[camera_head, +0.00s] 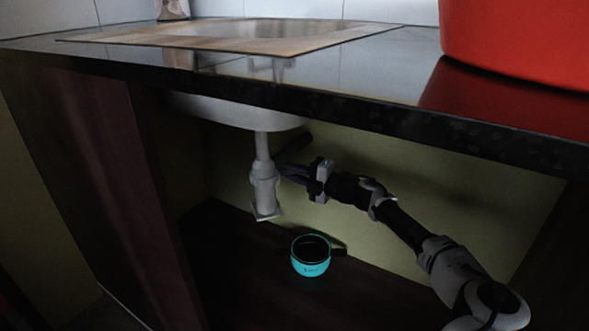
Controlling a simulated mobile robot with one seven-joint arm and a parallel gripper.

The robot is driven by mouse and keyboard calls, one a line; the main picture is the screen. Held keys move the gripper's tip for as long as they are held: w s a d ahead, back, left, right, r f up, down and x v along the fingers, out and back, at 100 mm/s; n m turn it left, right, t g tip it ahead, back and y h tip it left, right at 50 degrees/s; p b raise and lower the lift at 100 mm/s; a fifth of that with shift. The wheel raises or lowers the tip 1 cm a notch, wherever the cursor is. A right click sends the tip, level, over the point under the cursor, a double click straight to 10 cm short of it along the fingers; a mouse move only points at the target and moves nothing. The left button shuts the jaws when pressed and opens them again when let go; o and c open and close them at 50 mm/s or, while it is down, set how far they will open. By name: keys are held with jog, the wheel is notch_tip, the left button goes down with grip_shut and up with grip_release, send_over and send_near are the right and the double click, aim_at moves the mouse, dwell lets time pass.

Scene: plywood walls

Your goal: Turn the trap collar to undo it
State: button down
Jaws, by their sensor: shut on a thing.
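The white trap collar (264,173) sits on the drain pipe (262,145) under the sink basin. The white trap body (265,196) hangs below it and ends in a flared foot above the cabinet floor. My gripper (281,170) reaches in from the right, level with the collar, and its dark fingers are shut on the collar. The fingertips are small and dim here, and the far side of the collar is hidden.
A turquoise pot (311,264) with dark handles stands on the cabinet floor (235,250), below and right of the trap. The dark countertop (330,95) overhangs the arm. A cabinet side panel (125,160) stands at the left. A red container (520,40) is on top.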

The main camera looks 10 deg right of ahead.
jog(key=shift+s+h, duration=0.2)
jog(key=shift+h, duration=0.1)
jog(key=c, duration=1.3)
grip_release()
jog(key=p+v, duration=0.4)
jog(key=v, duration=1)
jog(key=shift+a+f, duration=0.1)
jog(key=shift+f, duration=0.1)
jog(key=shift+a, duration=0.1)
